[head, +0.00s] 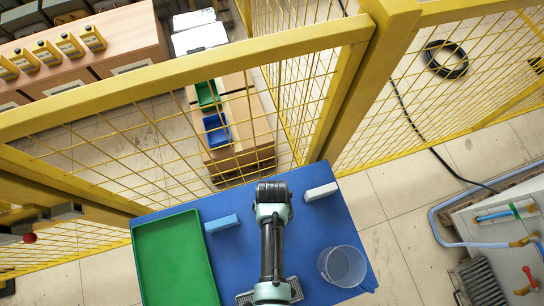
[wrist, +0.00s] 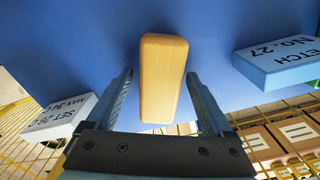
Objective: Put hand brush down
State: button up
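The hand brush shows in the wrist view as a pale wooden block (wrist: 163,80) with rounded edges. It lies between the two fingers of my gripper (wrist: 160,74). The fingers stand apart, with a thin blue gap beside the left one. The right fingertip is very close to the wood; I cannot tell whether it touches. The bristles are not visible. Behind the brush is the blue tabletop (head: 300,235). In the head view my arm hides the brush and the fingers, so its height over the table is hard to judge.
A blue labelled block (head: 222,223) stands left of my arm and a white one (head: 321,191) right of it. A green tray (head: 172,262) fills the table's left side. A clear container (head: 343,266) stands at the right. Yellow mesh fencing (head: 180,95) rises behind the table.

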notch_tip(320, 180, up, 12)
jog(key=shift+r+p, duration=0.2)
jog(key=shift+p, duration=0.25)
dwell(0.7)
